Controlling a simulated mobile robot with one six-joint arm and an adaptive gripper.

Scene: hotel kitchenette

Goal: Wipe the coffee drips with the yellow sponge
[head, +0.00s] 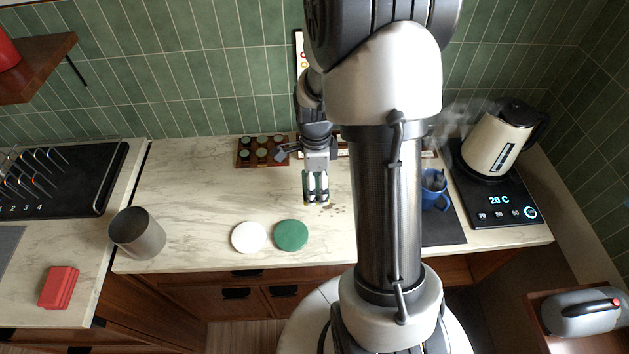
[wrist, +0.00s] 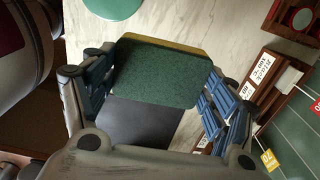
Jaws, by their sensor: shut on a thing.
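My gripper (head: 316,202) points down over the middle of the marble counter, left of my arm column. It is shut on the yellow sponge, which shows between the fingers in the wrist view (wrist: 160,72) as a dark green scouring face with a thin yellow edge (wrist: 165,42). Small brown coffee drips (head: 334,210) lie on the counter just right of the fingertips in the head view. My arm column hides the counter farther right. I cannot tell whether the sponge touches the counter.
A white disc (head: 248,237) and a green disc (head: 291,235) lie near the front edge. A grey metal cup (head: 137,233) stands left. A brown capsule tray (head: 262,151) sits at the back. A blue mug (head: 433,188) and a cream kettle (head: 497,139) stand right.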

